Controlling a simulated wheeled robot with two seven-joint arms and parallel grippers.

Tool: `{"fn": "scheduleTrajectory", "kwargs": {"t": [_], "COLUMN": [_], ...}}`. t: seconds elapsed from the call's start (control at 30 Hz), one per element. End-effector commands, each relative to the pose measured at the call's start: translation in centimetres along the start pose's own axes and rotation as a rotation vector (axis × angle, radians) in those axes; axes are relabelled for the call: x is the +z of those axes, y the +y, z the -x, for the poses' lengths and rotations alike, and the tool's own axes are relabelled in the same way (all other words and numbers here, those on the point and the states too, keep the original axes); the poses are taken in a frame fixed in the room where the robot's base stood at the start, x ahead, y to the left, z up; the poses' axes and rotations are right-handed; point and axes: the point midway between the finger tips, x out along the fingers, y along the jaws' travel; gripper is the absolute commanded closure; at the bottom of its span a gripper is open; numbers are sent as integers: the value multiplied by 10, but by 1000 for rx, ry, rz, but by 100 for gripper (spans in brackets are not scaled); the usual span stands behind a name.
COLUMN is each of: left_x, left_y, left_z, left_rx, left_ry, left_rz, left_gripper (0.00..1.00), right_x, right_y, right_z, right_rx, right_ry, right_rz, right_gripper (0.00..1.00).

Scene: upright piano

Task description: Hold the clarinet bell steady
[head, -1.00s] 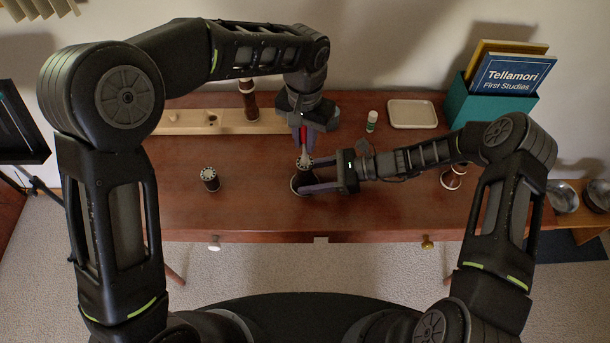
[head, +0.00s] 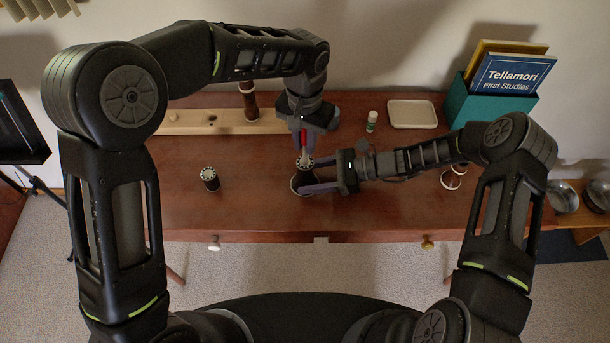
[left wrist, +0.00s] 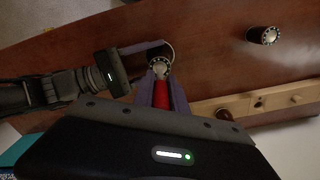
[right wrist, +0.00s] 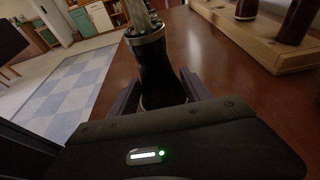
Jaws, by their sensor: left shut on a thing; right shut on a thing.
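The clarinet bell (head: 300,183), dark with a pale studded ring on top, stands upright on the red-brown table; it also shows in the left wrist view (left wrist: 159,66) and the right wrist view (right wrist: 158,68). My right gripper (head: 308,181) is shut on it from the right, fingers on either side. My left gripper (head: 303,136), above the bell, is shut on a red-handled tool (left wrist: 161,95) pointing down. Its pale end (right wrist: 140,14) meets the bell's top; whether it goes inside cannot be told. The bell's lower part is partly hidden by my right gripper.
A similar short dark piece (head: 210,179) stands to the left. Behind are a wooden rack (head: 180,122) with an upright dark part (head: 249,103), a small white-green tube (head: 371,121) and a tray (head: 412,114). A ringed brown piece (head: 452,178) stands right.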

Motion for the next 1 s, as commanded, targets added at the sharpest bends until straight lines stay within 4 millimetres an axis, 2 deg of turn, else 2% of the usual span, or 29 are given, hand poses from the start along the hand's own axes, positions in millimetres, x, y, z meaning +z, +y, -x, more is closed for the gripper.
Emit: {"fn": "scheduleTrajectory", "kwargs": {"t": [1.0], "left_x": [0], "left_y": [0], "left_z": [11], "left_rx": [0], "left_ry": [0], "left_rz": [0], "left_gripper": [100], "right_x": [-4], "right_y": [1], "right_z": [0], "right_rx": [0], "right_ry": [7], "right_rz": [-3], "right_gripper": [92]}}
